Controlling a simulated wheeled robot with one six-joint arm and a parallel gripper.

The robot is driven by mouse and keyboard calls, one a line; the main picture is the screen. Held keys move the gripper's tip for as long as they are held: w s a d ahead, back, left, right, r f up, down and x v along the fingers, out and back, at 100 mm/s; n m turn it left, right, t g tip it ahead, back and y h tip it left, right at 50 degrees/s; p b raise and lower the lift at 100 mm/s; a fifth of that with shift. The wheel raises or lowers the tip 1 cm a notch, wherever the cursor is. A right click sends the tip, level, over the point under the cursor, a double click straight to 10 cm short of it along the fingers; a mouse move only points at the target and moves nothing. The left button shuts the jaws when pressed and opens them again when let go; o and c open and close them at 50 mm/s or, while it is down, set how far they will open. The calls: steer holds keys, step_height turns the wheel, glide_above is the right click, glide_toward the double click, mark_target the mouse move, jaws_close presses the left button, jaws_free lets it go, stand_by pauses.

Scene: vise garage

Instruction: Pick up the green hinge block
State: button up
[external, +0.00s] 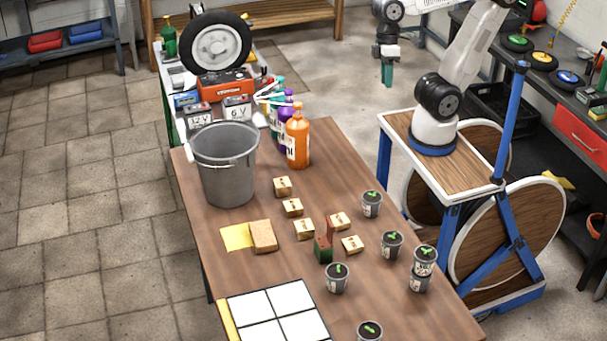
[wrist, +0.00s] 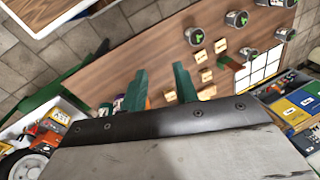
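The green hinge block (external: 323,250) stands on the brown wooden table (external: 215,250), among small tan blocks and grey pots. A reddish-brown upright part rises from it or directly behind it. In the wrist view, the green block (wrist: 242,73) shows small beyond the right finger, with the reddish part beside it. My gripper (external: 387,78) is high up behind the table in the external view, far from the block. In the wrist view, my gripper's two green fingers (wrist: 160,76) are apart with nothing between them.
Several lettered tan blocks (external: 304,229) and seedling pots (external: 391,244) crowd around the hinge block; two pots are stacked. A grey bucket (external: 226,175), an orange bottle (external: 297,138), a sponge-like tan block (external: 263,236) and a white grid board (external: 275,313) also occupy the table.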

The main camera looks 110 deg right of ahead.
mark_target(332, 238)
steer(key=w+a+f+m+y, duration=0.1)
steer(key=w+a+m+y, duration=0.55)
steer(key=w+a, duration=0.65)
steer(key=w+a+m+y, duration=0.4)
steer(key=w+a+m, duration=0.6)
steer(key=w, duration=0.5)
step_height(332, 238, down, 24)
steer(key=w+a, duration=0.1)
steer(key=a, duration=0.1)
steer(key=x, duration=0.4)
steer(key=r+x, duration=0.1)
steer(key=x, duration=0.1)
steer(key=shift+w+a+f, duration=0.1)
steer(key=shift+a+f, duration=0.1)
steer(key=shift+a, duration=0.3)
jaws_close()
steer(key=shift+y, duration=0.25)
